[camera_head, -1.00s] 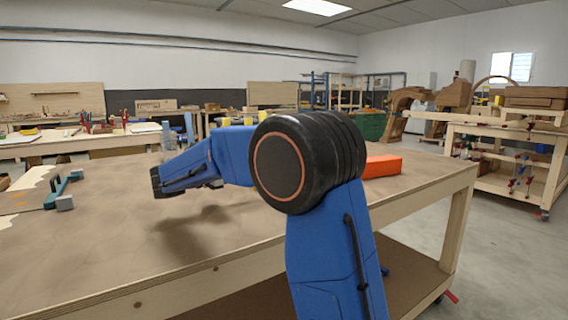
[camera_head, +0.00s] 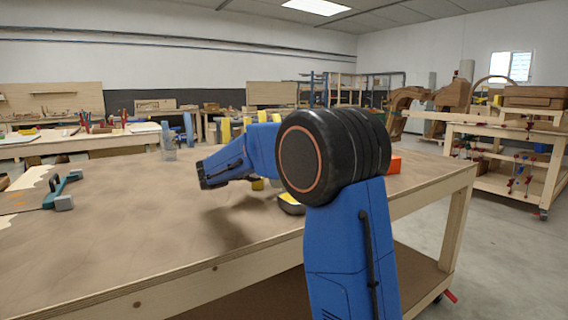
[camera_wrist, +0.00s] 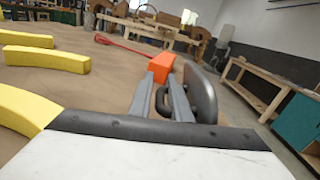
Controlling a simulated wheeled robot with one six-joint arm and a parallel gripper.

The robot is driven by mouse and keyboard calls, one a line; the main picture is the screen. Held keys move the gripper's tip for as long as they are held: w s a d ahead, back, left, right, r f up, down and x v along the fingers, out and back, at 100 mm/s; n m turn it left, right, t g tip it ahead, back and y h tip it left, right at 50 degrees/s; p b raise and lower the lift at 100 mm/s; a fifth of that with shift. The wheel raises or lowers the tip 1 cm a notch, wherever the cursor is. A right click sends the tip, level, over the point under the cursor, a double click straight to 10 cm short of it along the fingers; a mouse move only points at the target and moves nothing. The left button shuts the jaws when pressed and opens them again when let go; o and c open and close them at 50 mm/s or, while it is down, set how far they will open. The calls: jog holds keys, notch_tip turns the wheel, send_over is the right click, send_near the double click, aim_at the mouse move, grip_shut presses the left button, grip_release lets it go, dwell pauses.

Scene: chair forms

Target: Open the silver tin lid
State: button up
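I cannot pick out a silver tin or its lid for certain in either view. In the wrist view, a dark grey rounded thing (camera_wrist: 203,94) stands just right of my gripper's grey fingers; I cannot tell what it is. In the head view my gripper (camera_head: 203,176) is dark, above the table, pointing left. A small dark-rimmed yellow thing (camera_head: 291,205) lies on the table below my arm, partly hidden by it.
The workbench (camera_head: 130,240) has bare room at its front and left. An orange block (camera_head: 394,164) is partly behind my arm. Yellow curved pieces (camera_wrist: 45,58) lie left in the wrist view.

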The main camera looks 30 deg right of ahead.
grip_shut()
jog(key=shift+s+r+m, duration=0.65)
jog(key=shift+s+m, duration=0.05)
jog(key=shift+s, duration=0.2)
